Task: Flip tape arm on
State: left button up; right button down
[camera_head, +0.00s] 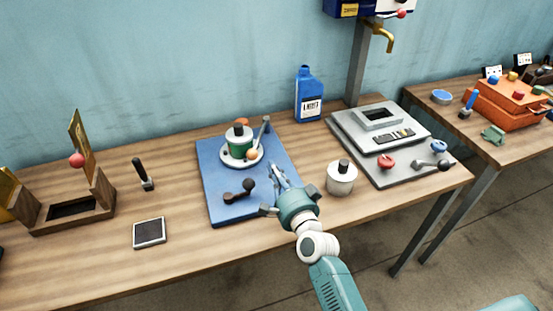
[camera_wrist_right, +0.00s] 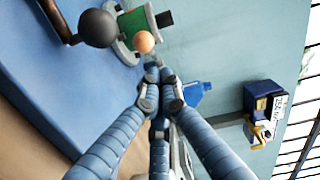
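A blue board (camera_head: 222,200) lies on the wooden table. On it stands a round grey base with a green canister (camera_head: 240,143) with a black top. An orange ball (camera_head: 252,155) sits at its front right, beside a grey upright lever (camera_head: 262,132). I cannot tell for sure which part is the tape arm. My right gripper (camera_head: 273,169) reaches over the board's right side, just right of the ball. In the right wrist view its fingertips (camera_wrist_right: 158,72) are together with nothing visible between them, near the orange ball (camera_wrist_right: 144,42). My left gripper is not in view.
A black-knobbed handle (camera_head: 238,191) is on the board's front. A white pot (camera_head: 341,178) stands right of my gripper, a blue bottle (camera_head: 309,97) behind. A grey panel (camera_head: 365,150) is farther right. A dark tablet (camera_head: 149,232) and wooden box (camera_head: 103,187) are left.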

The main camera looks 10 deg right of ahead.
jog(key=s+a, duration=0.1)
jog(key=s+a+p, duration=0.1)
jog(key=shift+s+a, duration=0.2)
jog(key=shift+a, duration=0.15)
jog(key=s, duration=0.1)
jog(key=s+a, duration=0.1)
jog(key=shift+s+r+p, duration=0.1)
jog(key=shift+s+p, duration=0.3)
jog(key=shift+s+d, duration=0.1)
jog(key=shift+s, duration=0.15)
jog(key=shift+w, duration=0.1)
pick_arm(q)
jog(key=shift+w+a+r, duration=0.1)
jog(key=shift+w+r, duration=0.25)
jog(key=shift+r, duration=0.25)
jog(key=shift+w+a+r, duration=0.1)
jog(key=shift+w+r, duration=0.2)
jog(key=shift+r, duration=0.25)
